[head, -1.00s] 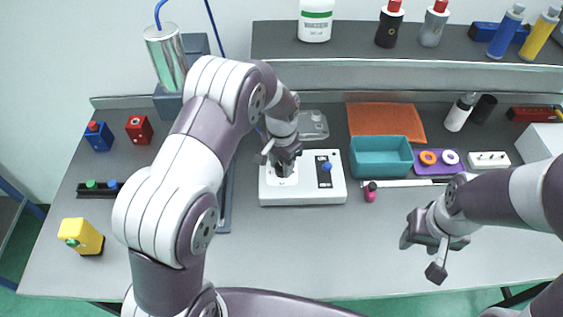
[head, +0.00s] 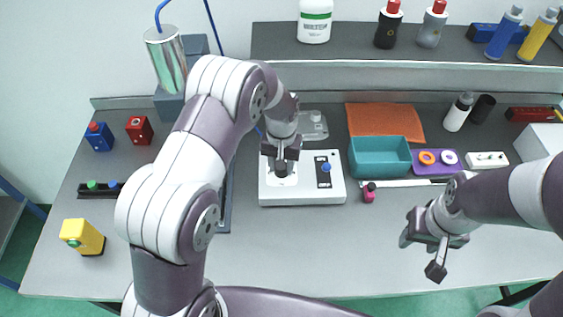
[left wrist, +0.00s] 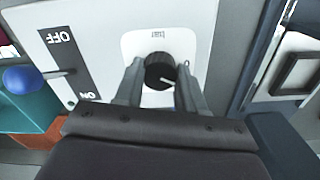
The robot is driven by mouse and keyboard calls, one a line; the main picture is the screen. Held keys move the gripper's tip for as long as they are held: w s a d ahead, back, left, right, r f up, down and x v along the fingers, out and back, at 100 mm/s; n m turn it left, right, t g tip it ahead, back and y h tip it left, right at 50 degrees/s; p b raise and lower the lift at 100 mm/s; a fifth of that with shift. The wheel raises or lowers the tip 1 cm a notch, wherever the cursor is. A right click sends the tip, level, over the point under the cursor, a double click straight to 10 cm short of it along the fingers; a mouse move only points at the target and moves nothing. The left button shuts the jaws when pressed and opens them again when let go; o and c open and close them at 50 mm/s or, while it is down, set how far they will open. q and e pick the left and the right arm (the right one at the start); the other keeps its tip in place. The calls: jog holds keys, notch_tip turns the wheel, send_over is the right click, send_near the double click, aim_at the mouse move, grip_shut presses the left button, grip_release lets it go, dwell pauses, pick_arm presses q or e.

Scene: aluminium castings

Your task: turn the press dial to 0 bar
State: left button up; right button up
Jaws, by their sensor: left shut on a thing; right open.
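The press control box is a white panel (head: 325,196) in the middle of the table. Its round black dial (left wrist: 159,72) sits on a pale plate in the left wrist view, with a white pointer line; the scale marks are too small to read. The dial also shows in the head view (head: 281,171), below my left gripper. My left gripper (left wrist: 160,82) points down at the panel and is shut on the dial, one finger on each side. My right gripper (head: 436,256) is open and empty over the table's front right.
A blue-knobbed lever (left wrist: 22,79) on an OFF/ON plate stands beside the dial. A teal bin (head: 380,157), a purple tray (head: 437,170) and a small pink bottle (head: 369,192) lie to the right. The front middle of the table is clear.

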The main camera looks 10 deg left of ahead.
pick_arm(q)
jog(key=n, duration=0.5)
jog(key=shift+w+r+n, duration=0.1)
jog(key=shift+r+n, duration=0.05)
jog(key=shift+n, duration=0.15)
dwell(0.5)
jog(key=o, duration=0.9)
jog(key=shift+o, duration=0.8)
jog(key=shift+d, duration=0.1)
jog(key=shift+r, duration=0.1)
notch_tip(320, 180, up, 13)
jog(key=shift+f, duration=0.2)
